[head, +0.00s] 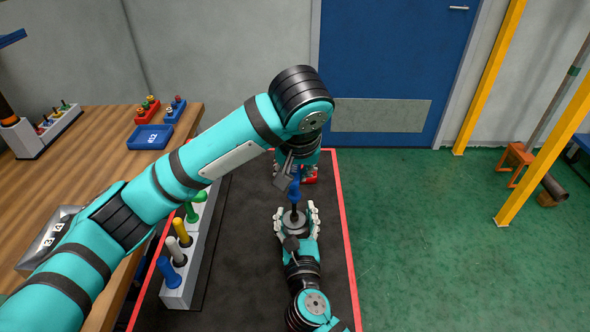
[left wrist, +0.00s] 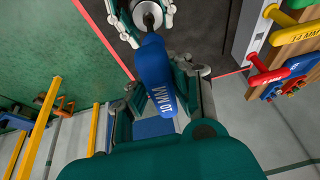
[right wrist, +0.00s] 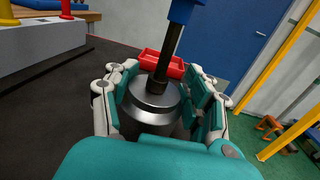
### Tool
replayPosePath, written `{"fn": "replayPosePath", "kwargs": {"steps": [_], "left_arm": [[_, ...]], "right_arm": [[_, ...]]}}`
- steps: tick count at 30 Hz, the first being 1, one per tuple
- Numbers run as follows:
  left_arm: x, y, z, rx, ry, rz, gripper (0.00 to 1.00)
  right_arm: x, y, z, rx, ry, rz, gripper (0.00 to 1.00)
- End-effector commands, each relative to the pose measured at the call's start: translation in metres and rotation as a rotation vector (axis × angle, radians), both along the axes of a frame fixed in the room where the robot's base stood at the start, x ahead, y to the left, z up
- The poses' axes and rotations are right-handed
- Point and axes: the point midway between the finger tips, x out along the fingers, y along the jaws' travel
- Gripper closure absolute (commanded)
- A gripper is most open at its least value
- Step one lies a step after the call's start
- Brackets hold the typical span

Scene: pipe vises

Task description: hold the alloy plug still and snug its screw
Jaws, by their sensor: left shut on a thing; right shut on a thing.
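The alloy plug (right wrist: 152,108) is a grey metal cylinder, upright in the right wrist view. My right gripper (head: 296,214) is shut around it, with fingers on both sides. My left gripper (head: 290,172) is shut on the blue driver handle (left wrist: 158,75), marked 10 MM. The driver's dark shaft (right wrist: 168,56) runs down from the handle to the middle of the plug's top. The screw is hidden under the driver's tip, so I cannot tell how it is seated. In the head view, the blue handle (head: 295,188) stands above the plug.
A red tray (head: 311,176) lies beyond the plug. A wooden bench (head: 75,150) with a blue tray (head: 150,138) is further left.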

Motion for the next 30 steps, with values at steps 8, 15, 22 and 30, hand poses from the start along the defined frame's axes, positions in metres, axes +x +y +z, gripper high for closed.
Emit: {"fn": "replayPosePath", "kwargs": {"steps": [8,15,22,30], "left_arm": [[-0.0003,0.0001,-0.0025,0.001,0.003,0.001,1.0],[-0.0002,0.0017,-0.004,0.003,0.007,-0.189,1.0],[-0.001,0.0001,-0.0042,0.006,0.011,-0.358,1.0],[-0.0012,0.0003,-0.0049,0.006,0.013,-0.386,1.0]], "right_arm": [[-0.0006,0.0005,-0.0012,0.001,0.002,0.001,0.97],[-0.0007,0.0006,-0.0011,0.002,0.002,0.001,0.97],[-0.0008,0.0007,-0.001,0.003,0.001,0.002,0.97],[-0.0008,0.0007,-0.0008,0.003,0.001,0.002,0.97]]}}
